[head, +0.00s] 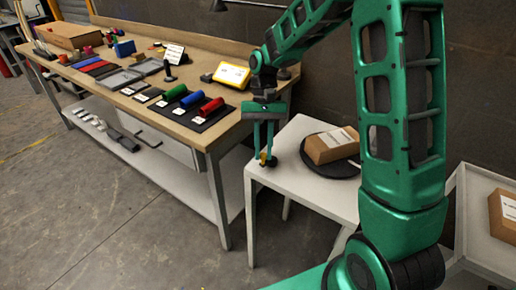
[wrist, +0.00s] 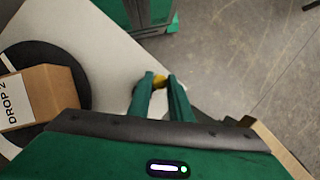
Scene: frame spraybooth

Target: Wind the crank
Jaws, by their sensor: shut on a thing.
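My gripper (head: 266,148) points down at the left corner of a small white table. It is shut on a small yellow and dark piece, which I take for the crank's handle (head: 265,158), at the table's edge. In the wrist view the yellow of the handle (wrist: 160,78) shows between the two green fingertips (wrist: 160,84). A pale round part is seen around the fingertips there. The fingers hide most of the crank, so I cannot tell its angle.
The white table (head: 285,150) carries a black round disc (head: 325,172) with a cardboard box (head: 331,146) on it, right of my gripper. A wooden workbench (head: 205,136) with coloured rollers stands to the left. Another box (head: 505,213) lies at far right. Floor in front is clear.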

